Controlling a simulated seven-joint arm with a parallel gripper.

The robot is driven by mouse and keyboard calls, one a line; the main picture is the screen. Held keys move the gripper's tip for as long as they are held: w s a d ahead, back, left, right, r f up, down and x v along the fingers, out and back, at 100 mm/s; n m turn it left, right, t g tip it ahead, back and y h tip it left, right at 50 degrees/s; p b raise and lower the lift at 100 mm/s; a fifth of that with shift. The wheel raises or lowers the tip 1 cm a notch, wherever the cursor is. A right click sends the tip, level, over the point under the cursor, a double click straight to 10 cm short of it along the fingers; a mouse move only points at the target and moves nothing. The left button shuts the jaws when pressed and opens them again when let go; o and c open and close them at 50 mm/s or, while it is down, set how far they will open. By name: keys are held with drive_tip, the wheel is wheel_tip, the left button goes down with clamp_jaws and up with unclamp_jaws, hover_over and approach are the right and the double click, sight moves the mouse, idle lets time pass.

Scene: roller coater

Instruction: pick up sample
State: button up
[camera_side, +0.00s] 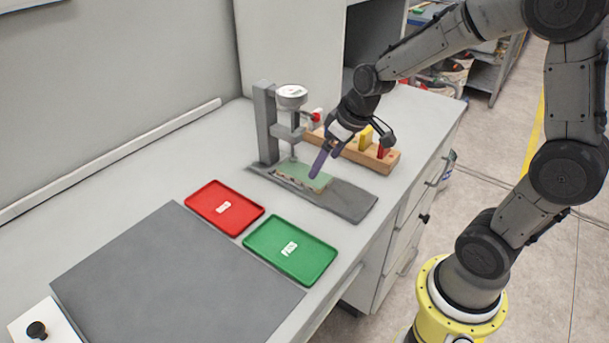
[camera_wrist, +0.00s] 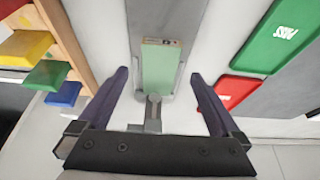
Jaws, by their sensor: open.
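The sample looks to be a thin pale green panel (camera_side: 302,175) lying flat on the grey base plate (camera_side: 352,201) of a small stand. In the wrist view the pale green panel (camera_wrist: 160,68) lies straight ahead, between the lines of the two fingers, with a brownish strip at its far end. My gripper (camera_side: 318,168) is open, with its purple fingers pointing down at the panel's right part in the side view. In the wrist view the open fingers (camera_wrist: 159,76) stand either side of the panel with nothing held. Whether the fingertips touch the plate I cannot tell.
The stand's grey post (camera_side: 265,125) rises at the panel's left. A wooden rack (camera_side: 383,160) with coloured pieces stands close behind my gripper. A red tray (camera_side: 222,190) and a green tray (camera_side: 275,263) lie in front, beside a large dark grey mat (camera_side: 165,285).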

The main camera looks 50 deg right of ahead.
sight(319, 178)
drive_tip(key=shift+x, duration=2.8)
drive_tip(key=c, duration=1.3)
